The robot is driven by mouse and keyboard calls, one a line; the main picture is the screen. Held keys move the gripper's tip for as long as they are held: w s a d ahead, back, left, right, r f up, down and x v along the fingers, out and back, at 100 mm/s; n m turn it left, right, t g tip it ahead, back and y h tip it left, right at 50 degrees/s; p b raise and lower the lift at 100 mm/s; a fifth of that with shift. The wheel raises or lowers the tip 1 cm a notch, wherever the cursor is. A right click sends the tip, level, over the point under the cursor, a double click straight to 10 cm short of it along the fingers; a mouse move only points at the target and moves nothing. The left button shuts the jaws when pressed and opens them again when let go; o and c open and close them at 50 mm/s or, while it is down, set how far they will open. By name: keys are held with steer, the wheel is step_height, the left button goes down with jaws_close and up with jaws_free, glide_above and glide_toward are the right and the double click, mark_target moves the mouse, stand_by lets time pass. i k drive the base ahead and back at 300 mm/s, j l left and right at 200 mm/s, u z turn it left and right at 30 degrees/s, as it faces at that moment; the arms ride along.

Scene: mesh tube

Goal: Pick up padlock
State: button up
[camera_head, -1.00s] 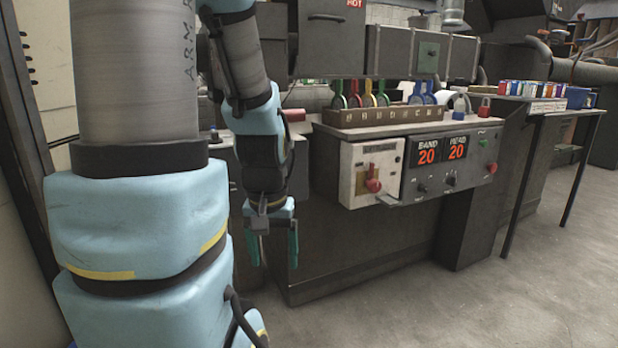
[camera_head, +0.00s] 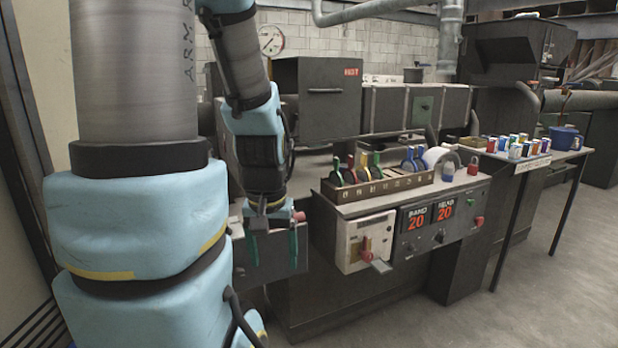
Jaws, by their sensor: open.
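Two small padlock-like items stand on the right end of the console top: a blue one (camera_head: 448,171) with a pale upper part and a red one (camera_head: 473,166) just right of it. They are small in the picture, so fine detail cannot be told. My gripper (camera_head: 275,250) hangs at the left, in front of the console's left end, with its two teal fingers pointing down and apart. It is open and empty, well left of both items and lower in the picture.
A rack (camera_head: 378,190) of coloured round-headed tags stands along the console top, left of the padlocks. A white roll (camera_head: 441,157) stands behind them. A control box (camera_head: 365,242) with a red knob projects from the front.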

mark_target(473, 169)
steer(key=i+l+u, duration=0.1)
steer(key=l, duration=0.6)
steer(key=i+l+u, duration=0.1)
steer(key=i+l, duration=0.2)
steer(key=l, duration=0.4)
steer(key=i+l+u, duration=0.1)
steer(key=l, duration=0.6)
steer(key=i+l+u, duration=0.1)
steer(key=l, duration=0.6)
steer(key=i+l+u, duration=0.1)
steer(key=l, duration=0.65)
steer(key=i+l+u, duration=0.1)
steer(key=l, duration=0.65)
steer(key=i, duration=0.05)
